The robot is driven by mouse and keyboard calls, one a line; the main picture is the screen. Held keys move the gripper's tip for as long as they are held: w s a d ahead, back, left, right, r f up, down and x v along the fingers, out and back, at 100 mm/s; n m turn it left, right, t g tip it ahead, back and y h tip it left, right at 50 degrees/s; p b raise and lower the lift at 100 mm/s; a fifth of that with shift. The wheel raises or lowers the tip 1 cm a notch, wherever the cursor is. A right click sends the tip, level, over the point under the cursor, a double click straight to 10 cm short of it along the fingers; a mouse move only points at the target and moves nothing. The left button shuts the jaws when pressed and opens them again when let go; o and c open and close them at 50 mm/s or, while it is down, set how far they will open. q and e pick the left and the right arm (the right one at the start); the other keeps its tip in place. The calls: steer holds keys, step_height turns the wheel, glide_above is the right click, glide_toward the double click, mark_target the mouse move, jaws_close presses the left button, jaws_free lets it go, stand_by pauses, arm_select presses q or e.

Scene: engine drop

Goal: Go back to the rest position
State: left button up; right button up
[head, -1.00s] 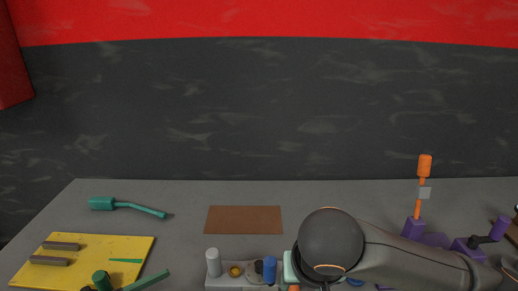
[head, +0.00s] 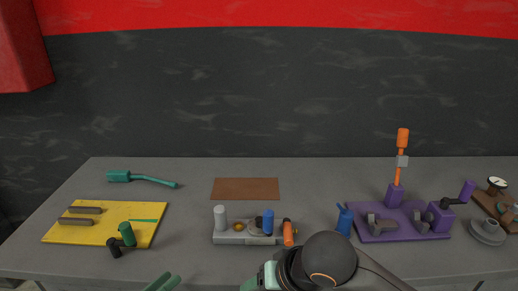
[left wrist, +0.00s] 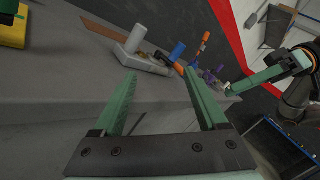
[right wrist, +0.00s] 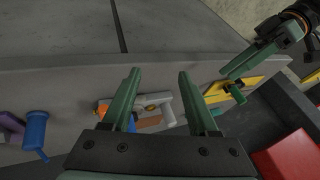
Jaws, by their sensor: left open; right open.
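My left gripper (head: 162,283) shows its green fingertips at the bottom of the head view. In the left wrist view its fingers (left wrist: 162,88) are spread apart with nothing between them, in front of the table edge. My right gripper (right wrist: 157,80) is also open and empty in the right wrist view, its fingers apart in front of the table's front face. In the head view my dark right arm covers most of it at the bottom centre. Both grippers are clear of the objects on the table.
The grey table (head: 310,180) carries a yellow board (head: 95,232), a teal tool (head: 140,179), a brown mat (head: 245,189), a grey block with cylinders (head: 230,238), a blue piece (head: 345,220) and a purple base with an orange-handled tool (head: 402,138). A red box (right wrist: 290,158) shows in the right wrist view.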

step_height(320, 180, down, 13)
steer(key=d+t+y, duration=0.2)
steer(key=t, duration=0.1)
arm_select(q)
steer(key=s+d+f+n+g+y, duration=0.1)
steer(key=s+f+n, duration=0.4)
steer(key=n, duration=0.6)
steer(key=s+d+f+n+g+y, duration=0.1)
steer(key=s+f+n+g+y, duration=0.1)
steer(key=s+f+n+y, duration=0.3)
steer(key=s+d+f+n+g+y, duration=0.1)
steer(key=s+f+n, duration=0.4)
steer(key=f+n, duration=0.6)
steer(key=n+g+y, duration=0.1)
steer(key=n+y, duration=0.1)
steer(key=n, duration=0.5)
steer(key=shift+s+d+f+g+y, duration=0.15)
steer(key=shift+s+d+g+y, duration=0.15)
steer(key=shift+s, duration=0.1)
arm_select(e)
steer(key=s+d+f+n+t+h, duration=0.1)
steer(key=s+d+f+h, duration=0.3)
steer(key=s+d+f, duration=0.8)
steer(key=shift+s+d+f+t, duration=0.15)
steer(key=shift+d+f+t, duration=0.55)
steer(key=shift+d, duration=0.35)
